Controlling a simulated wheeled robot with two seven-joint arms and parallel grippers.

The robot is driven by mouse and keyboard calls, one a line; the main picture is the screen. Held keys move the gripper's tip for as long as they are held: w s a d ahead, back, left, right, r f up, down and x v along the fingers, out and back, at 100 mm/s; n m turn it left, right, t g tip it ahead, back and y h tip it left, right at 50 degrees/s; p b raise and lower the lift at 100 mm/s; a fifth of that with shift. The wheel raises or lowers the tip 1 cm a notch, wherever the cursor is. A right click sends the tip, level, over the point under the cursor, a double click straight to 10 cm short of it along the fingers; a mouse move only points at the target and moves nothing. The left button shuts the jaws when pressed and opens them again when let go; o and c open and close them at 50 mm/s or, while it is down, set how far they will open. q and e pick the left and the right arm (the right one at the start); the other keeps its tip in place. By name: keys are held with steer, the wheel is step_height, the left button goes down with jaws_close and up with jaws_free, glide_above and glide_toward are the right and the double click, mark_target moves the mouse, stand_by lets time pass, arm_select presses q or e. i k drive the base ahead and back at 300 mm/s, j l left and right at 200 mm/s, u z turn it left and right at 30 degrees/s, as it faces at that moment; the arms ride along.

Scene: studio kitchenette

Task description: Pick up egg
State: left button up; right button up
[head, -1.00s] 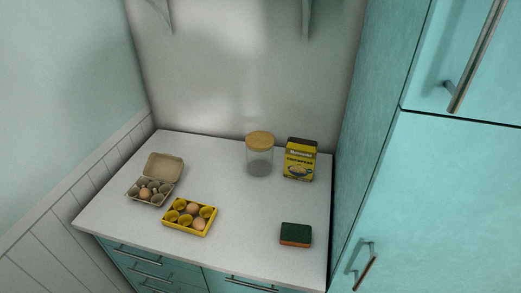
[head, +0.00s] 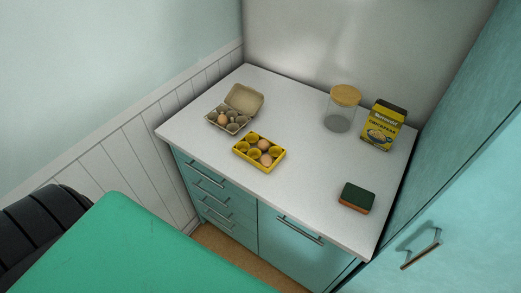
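A brown egg (head: 222,119) sits in the grey open egg carton (head: 242,128) at the left of the white counter. The yellow egg tray (head: 244,159) in front of it holds a few brown eggs, one (head: 263,144) at the back and one (head: 266,159) toward the right; its other cups look empty. Neither of my grippers is in view.
A glass jar with a wooden lid (head: 344,97) and a yellow box (head: 383,126) stand at the back right. A green and orange sponge (head: 357,197) lies near the front right. A green surface (head: 115,250) and a black ridged object (head: 45,220) fill the lower left. A teal cabinet (head: 460,180) borders the right.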

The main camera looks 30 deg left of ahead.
mark_target(223, 120)
steer(key=u, duration=1.25)
